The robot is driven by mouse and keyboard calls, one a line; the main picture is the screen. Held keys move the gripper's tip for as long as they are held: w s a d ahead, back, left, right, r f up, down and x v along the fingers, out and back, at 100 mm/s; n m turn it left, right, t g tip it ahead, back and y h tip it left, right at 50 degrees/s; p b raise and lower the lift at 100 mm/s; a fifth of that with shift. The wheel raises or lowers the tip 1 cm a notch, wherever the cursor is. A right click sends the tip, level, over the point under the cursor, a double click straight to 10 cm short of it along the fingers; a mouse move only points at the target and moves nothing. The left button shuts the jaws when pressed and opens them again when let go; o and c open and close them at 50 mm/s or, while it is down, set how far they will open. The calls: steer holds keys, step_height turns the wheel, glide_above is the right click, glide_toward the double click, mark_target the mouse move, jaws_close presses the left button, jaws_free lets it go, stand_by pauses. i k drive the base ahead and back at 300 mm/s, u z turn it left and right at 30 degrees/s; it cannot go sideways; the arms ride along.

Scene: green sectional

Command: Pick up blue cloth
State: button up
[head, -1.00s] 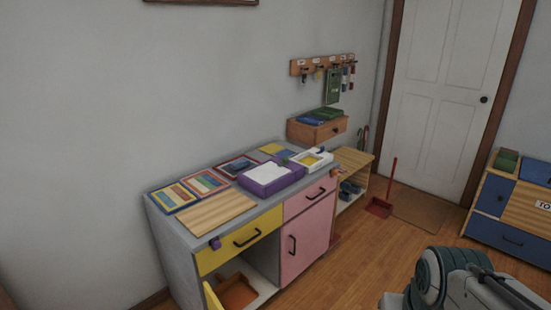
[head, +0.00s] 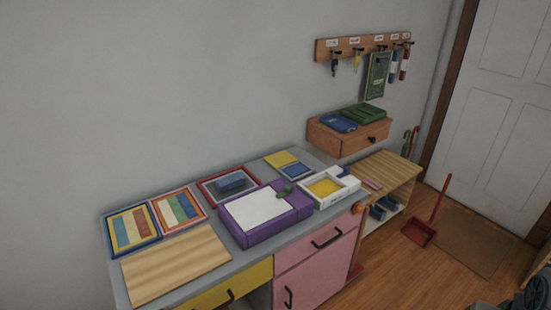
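Several blue things are in the head view, and I cannot tell for sure which is the blue cloth. A flat blue piece (head: 338,122) lies on the small wooden wall shelf, beside a green one. A blue square (head: 297,171) lies near the back right of the cabinet top, next to a yellow one. Only a dark bit of my arm shows at the bottom right corner; my gripper is not in view.
The grey-topped cabinet (head: 118,284) also carries a purple box (head: 297,204), a white tray (head: 341,196), a wooden board (head: 175,262) and striped panels. A low wooden shelf (head: 391,168) and red dustpan (head: 418,233) stand right. Open floor lies in front.

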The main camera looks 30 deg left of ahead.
mark_target(232, 181)
steer(key=u, duration=0.55)
steer(key=i, duration=1.05)
steer(key=u, duration=1.25)
steer(key=i, duration=0.5)
steer(key=u, duration=0.4)
